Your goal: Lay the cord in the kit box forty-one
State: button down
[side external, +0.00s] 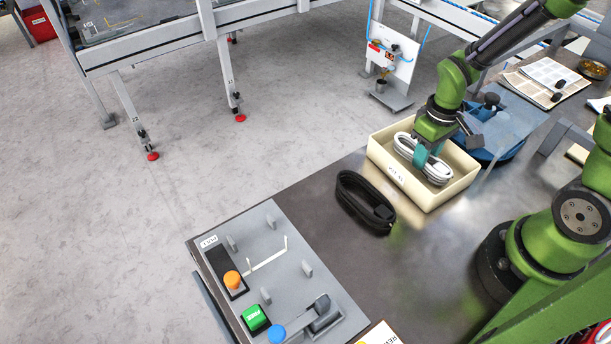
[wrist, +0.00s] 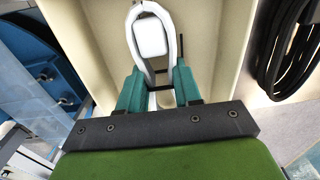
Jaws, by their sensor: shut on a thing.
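A white coiled cord (side external: 438,173) is between the teal fingers of my gripper (side external: 424,158), inside the outline of the cream kit box (side external: 425,202). In the wrist view the fingers (wrist: 158,92) close on the white cord (wrist: 151,38), with the pale box walls (wrist: 88,30) around it. I cannot tell whether the cord touches the box floor. The box has a small label on its front wall, too small to read surely. A black coiled cord (side external: 364,202) lies on the table outside the box; it also shows in the wrist view (wrist: 292,45).
A grey fixture panel (side external: 290,285) with orange, green and blue parts lies at the front left of the table. Papers (side external: 545,78) lie farther back. Bare table lies right of the black cord.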

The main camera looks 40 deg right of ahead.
jog(key=shift+f, duration=0.25)
jog(key=c, duration=0.7)
grip_release()
notch_tip(320, 180, up, 10)
jog(key=shift+r, duration=0.2)
dwell(0.4)
jog(key=s+a+r+m+t+y, duration=0.1)
jog(key=s+a+r+m+t, duration=0.1)
jog(key=r, duration=0.4)
jog(key=s+a+r+m+t+y, duration=0.1)
jog(key=s+a+r+m+t, duration=0.1)
jog(key=a+r+t, duration=0.2)
notch_tip(320, 180, up, 2)
jog(key=shift+s+t, duration=0.3)
jog(key=shift+t, duration=0.3)
